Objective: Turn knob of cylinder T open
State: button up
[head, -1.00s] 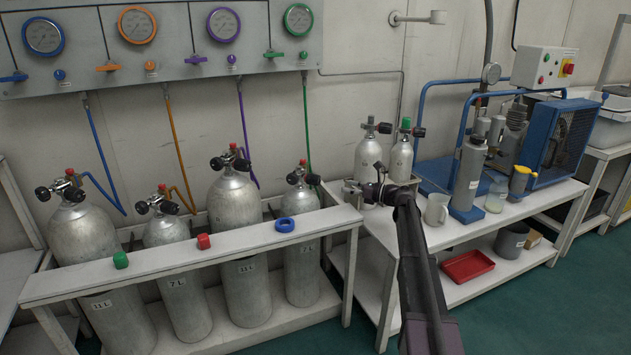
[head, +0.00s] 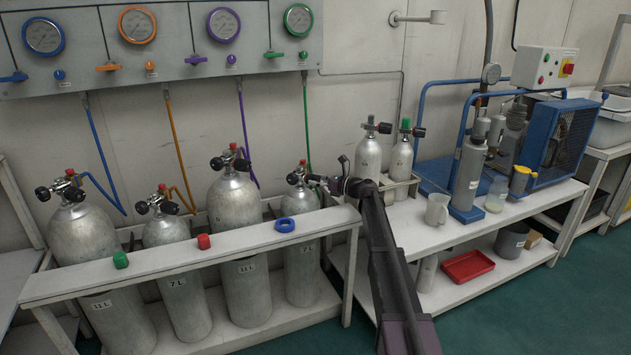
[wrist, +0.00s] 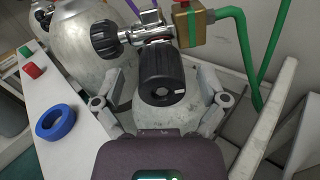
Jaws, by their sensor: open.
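The rightmost cylinder in the rack (head: 303,262), marked 7 L, has a valve with a green hose. No letter T is readable on any cylinder, so I cannot tell which is T. In the wrist view, this valve's black knob (wrist: 161,72) points at the camera, with a second black knob (wrist: 105,40) to its left. My gripper (wrist: 162,96) is open, its fingers on either side of the nearer knob; I cannot tell whether they touch it. In the head view, my gripper (head: 322,180) is at the right side of that valve.
A blue ring (head: 285,225), a red cap (head: 204,241) and a green cap (head: 121,260) lie on the rack's front rail (head: 160,261). Three other cylinders stand to the left. Two small cylinders (head: 368,155) stand behind my arm. The green hose (wrist: 243,45) passes close on the right.

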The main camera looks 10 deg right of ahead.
jog(key=shift+a, duration=0.1)
jog(key=shift+c, duration=0.2)
jog(key=c, duration=1.1)
